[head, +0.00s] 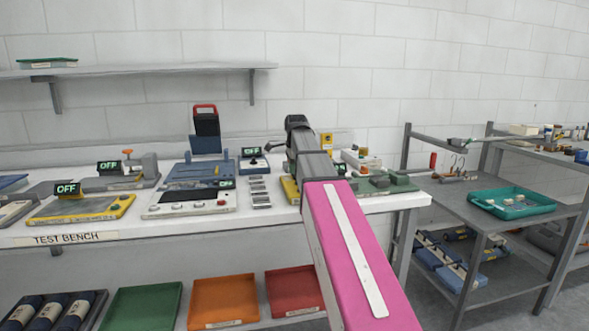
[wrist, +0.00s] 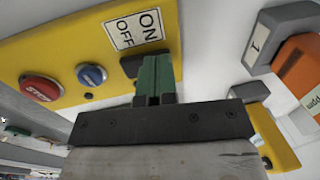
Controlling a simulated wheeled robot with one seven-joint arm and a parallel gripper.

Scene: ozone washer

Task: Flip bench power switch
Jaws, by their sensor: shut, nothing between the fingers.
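A yellow panel (wrist: 60,35) fills the upper left of the wrist view. It bears an ON/OFF label (wrist: 135,28), a red STOP button (wrist: 40,88) and a blue knob (wrist: 91,75). A black switch part (wrist: 131,66) sits below the label, largely hidden behind my fingers. My gripper (wrist: 154,62) is shut and empty, its green fingertips over or against the switch area; I cannot tell whether they touch. The switch position is hidden. In the head view my arm covers the gripper and the switch.
The white test bench (head: 190,224) holds several devices with green OFF displays, such as a yellow-framed tray (head: 82,209). In the wrist view an orange block (wrist: 302,68) and another yellow part (wrist: 272,138) lie to the right. A cart with a teal tray (head: 512,203) stands right.

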